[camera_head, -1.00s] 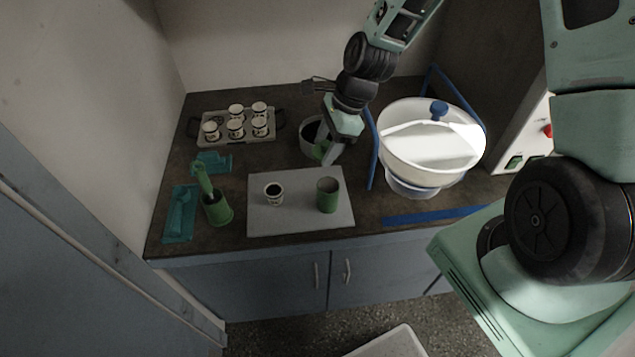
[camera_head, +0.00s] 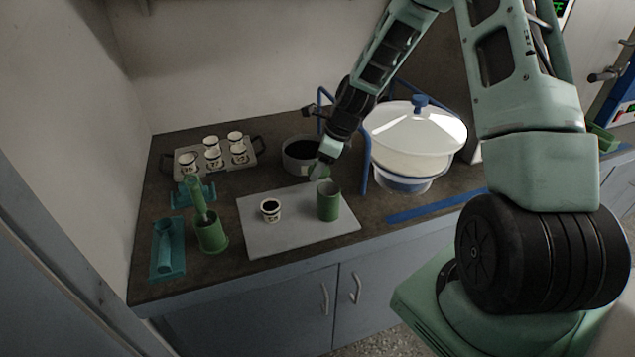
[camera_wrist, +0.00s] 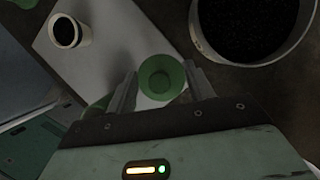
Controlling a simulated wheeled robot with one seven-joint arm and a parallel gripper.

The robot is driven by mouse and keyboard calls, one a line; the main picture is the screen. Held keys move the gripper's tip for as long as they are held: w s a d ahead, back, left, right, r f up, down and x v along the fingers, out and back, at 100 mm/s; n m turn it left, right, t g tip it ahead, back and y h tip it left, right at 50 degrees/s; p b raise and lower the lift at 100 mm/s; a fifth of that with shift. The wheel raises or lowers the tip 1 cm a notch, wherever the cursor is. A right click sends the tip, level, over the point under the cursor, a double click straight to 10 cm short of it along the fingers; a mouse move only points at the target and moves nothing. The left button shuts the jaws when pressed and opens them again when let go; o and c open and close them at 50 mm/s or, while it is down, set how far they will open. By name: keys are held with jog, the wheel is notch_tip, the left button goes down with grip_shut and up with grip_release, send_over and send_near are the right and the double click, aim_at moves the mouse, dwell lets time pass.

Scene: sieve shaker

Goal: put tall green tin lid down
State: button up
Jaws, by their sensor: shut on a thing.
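My gripper (camera_wrist: 158,85) is shut on the round green tin lid (camera_wrist: 160,76), which sits between the two fingers in the wrist view. In the head view my gripper (camera_head: 318,172) is above the back right part of the grey mat, between the dark pot and the tall green tin. The tall green tin (camera_head: 328,203) stands upright on the mat (camera_head: 290,238), open at the top. In the head view the lid is mostly hidden by the gripper. The lid appears held above the surface; its exact height I cannot tell.
A small white cup with dark contents (camera_head: 271,210) stands on the mat. A pot of dark grains (camera_head: 299,155) is behind. A white-lidded sieve shaker (camera_head: 415,140) with a blue frame is right. A green holder (camera_head: 211,234) and a tray of cups (camera_head: 258,150) are left.

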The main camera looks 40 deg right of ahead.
jog(key=shift+f, duration=2.4)
jog(key=shift+f, duration=0.1)
jog(key=o, duration=1)
